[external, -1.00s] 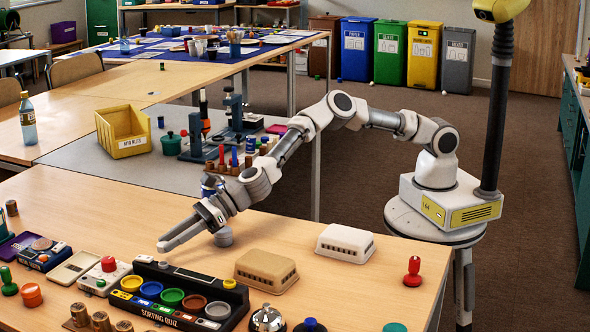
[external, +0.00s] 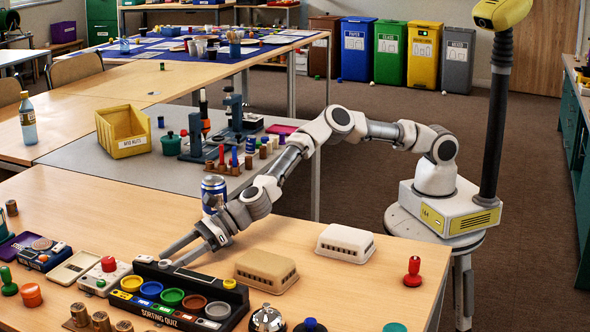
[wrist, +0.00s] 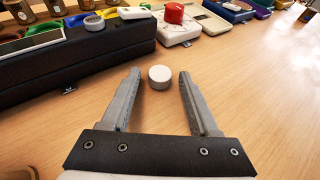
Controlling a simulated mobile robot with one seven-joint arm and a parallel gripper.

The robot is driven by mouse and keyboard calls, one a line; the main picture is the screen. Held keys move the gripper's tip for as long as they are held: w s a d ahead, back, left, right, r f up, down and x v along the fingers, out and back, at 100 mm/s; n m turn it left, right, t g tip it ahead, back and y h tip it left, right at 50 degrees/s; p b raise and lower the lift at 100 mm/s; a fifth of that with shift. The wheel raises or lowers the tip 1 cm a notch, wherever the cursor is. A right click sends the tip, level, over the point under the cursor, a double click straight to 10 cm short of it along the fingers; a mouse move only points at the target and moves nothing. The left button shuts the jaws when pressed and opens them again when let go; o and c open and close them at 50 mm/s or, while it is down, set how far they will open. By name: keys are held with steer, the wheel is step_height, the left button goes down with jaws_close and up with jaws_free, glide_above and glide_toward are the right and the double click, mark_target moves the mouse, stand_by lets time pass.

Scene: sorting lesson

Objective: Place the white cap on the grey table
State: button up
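The white cap (wrist: 160,78) stands on the wooden table in the wrist view, just ahead of and between my fingertips, with a gap to each finger. My gripper (wrist: 155,80) is open and empty, low over the table. In the external view my gripper (external: 172,256) is behind the black sorting box, and I cannot make out the white cap there. The grey table (external: 85,163) lies beyond the wooden one, with a yellow bin on it.
The black sorting box (external: 190,296) stands close beside my fingers, with a small grey cap (wrist: 94,23) on top. A can (external: 214,190) stands behind my wrist. The yellow bin (external: 123,132) and several tools crowd the grey table, whose near left part is clear.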

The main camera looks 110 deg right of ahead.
steer(key=shift+r, duration=0.2)
steer(key=p+v, duration=0.1)
steer(key=v, duration=0.9)
steer(key=shift+s+r, duration=0.15)
steer(key=shift+s, duration=0.15)
steer(key=shift+s+r, duration=0.1)
steer(key=shift+s, duration=0.2)
steer(key=shift+o, duration=0.9)
steer(key=shift+s+d+r, duration=0.1)
steer(key=shift+s, duration=0.2)
